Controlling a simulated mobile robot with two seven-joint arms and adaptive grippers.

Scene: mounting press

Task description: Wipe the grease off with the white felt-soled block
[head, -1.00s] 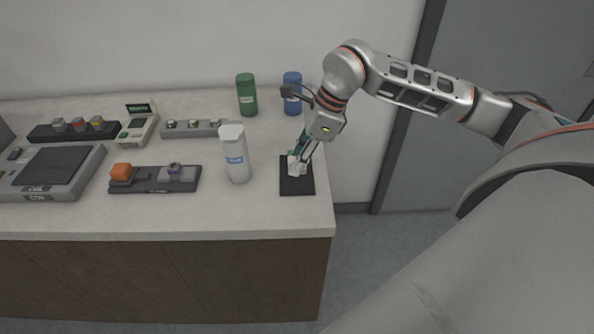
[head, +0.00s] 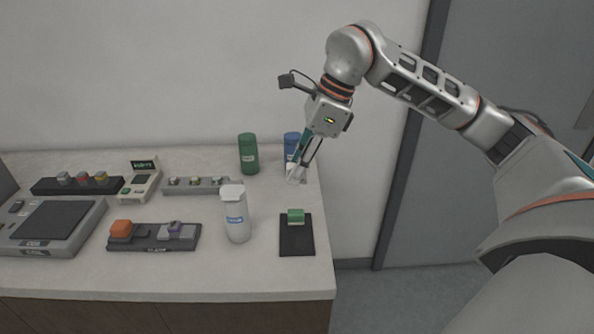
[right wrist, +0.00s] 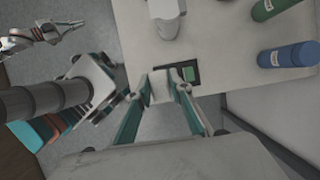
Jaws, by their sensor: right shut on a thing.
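My right gripper (head: 299,166) is shut on a white block (head: 295,175) and holds it above the counter, behind the black pad. In the right wrist view the white block (right wrist: 160,86) sits between the two fingertips (right wrist: 162,80). A green block (head: 296,216) rests on the far part of the black pad (head: 297,241); it also shows in the right wrist view (right wrist: 188,73). The underside of the white block is hidden. I cannot make out any grease. My left gripper (right wrist: 72,28) appears small in the right wrist view, its fingers apart and empty.
A green canister (head: 248,154) and a blue one (head: 292,147) stand at the back. The counter's right edge is near the pad.

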